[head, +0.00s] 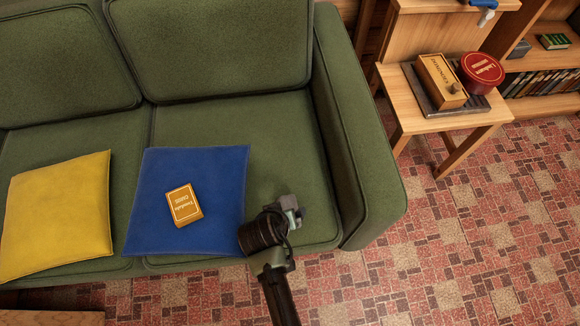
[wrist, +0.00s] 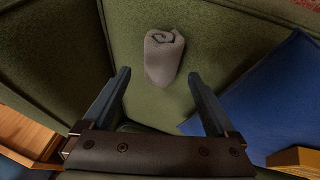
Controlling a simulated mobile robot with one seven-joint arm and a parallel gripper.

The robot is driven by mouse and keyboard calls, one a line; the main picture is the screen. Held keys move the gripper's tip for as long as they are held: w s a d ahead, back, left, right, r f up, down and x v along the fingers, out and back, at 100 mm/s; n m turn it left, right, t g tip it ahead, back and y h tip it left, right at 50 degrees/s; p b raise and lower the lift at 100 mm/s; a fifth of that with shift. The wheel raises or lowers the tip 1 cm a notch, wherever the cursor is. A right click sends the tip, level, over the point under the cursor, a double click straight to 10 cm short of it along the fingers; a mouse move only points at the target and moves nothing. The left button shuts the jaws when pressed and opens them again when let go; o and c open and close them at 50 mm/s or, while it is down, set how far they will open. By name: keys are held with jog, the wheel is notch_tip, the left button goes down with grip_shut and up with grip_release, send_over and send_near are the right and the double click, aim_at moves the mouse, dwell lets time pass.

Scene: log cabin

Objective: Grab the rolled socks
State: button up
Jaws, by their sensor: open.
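The rolled socks (wrist: 163,56) are a grey roll with a spiral end, lying on the green sofa seat in the wrist view. My gripper (wrist: 158,78) is open, with its two dark fingers spread apart and nothing between them. The socks lie beyond the fingertips, roughly in line with the gap. In the head view my gripper (head: 290,205) is over the right seat of the green sofa (head: 225,120), near its front edge. I cannot make out the socks there; my arm's end seems to hide them.
A blue cushion (head: 190,235) bearing a yellow box (head: 184,204) lies left of my gripper. A yellow cushion (head: 55,215) lies farther left. The sofa's armrest (head: 360,150) rises to the right. A wooden side table (head: 410,122) holds a wooden box (head: 441,82) and a red tin (head: 481,72).

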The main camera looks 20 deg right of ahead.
aim_at(289, 202)
jog(key=shift+b+x, duration=1.4)
jog(key=shift+x, duration=1.8)
jog(key=shift+r, duration=0.1)
jog(key=shift+c, duration=0.3)
jog(key=c, duration=0.9)
